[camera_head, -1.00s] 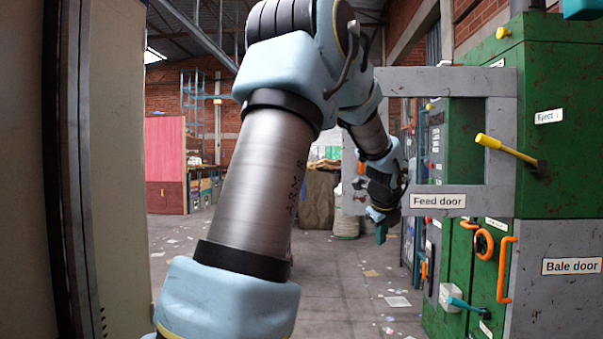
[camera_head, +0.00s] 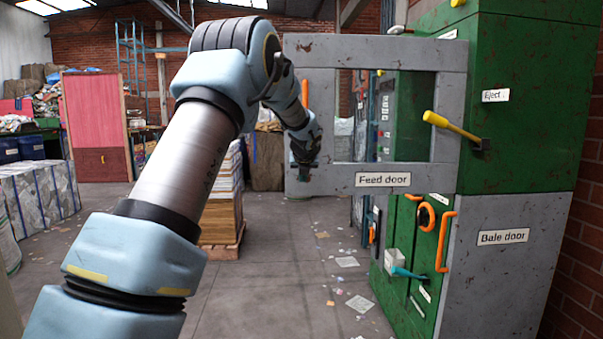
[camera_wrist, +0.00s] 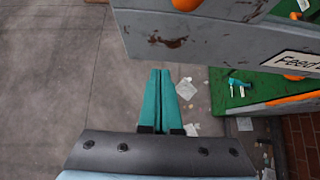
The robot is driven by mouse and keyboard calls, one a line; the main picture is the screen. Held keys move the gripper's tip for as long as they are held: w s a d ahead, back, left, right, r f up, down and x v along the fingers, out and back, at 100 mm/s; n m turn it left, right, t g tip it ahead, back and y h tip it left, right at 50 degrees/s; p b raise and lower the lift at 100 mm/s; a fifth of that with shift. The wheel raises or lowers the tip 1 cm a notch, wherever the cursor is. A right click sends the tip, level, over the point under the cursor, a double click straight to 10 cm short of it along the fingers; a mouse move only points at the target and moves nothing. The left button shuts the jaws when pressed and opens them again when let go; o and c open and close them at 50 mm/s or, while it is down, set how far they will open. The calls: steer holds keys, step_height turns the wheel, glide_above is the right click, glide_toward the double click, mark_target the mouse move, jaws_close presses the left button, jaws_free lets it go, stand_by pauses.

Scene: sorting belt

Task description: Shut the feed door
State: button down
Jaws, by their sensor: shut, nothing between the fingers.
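The feed door (camera_head: 317,178) is a grey, scuffed metal frame with a window opening and a "Feed door" label. It stands open, swung out to the left from the green machine (camera_head: 520,120). My gripper (camera_head: 303,174) shows at the door's lower left, by its free edge. In the wrist view my gripper's teal fingers (camera_wrist: 166,75) are together and empty, pointing at the door's grey edge (camera_wrist: 185,38). A narrow gap seems to separate them, but I cannot tell whether they touch.
The grey bale door (camera_head: 500,275) and a yellow lever (camera_head: 450,124) are on the machine. An orange handle (camera_head: 446,241) and a teal lever (camera_head: 408,273) stick out below the feed door. A stack on a pallet (camera_head: 222,215) stands behind my arm. The floor between is open, with scattered paper.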

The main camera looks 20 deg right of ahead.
steer(key=shift+w+d+f+p, duration=0.1)
steer(key=shift+w+d+p, duration=0.15)
steer(key=shift+w, duration=0.5)
steer(key=shift+w+d+f+p, duration=0.1)
steer(key=shift+w+p, duration=0.3)
steer(key=shift+w, duration=0.3)
steer(key=shift+w+d+f+p, duration=0.1)
steer(key=shift+w+d+p, duration=0.15)
steer(key=shift+w, duration=0.5)
steer(key=shift+w+a, duration=0.1)
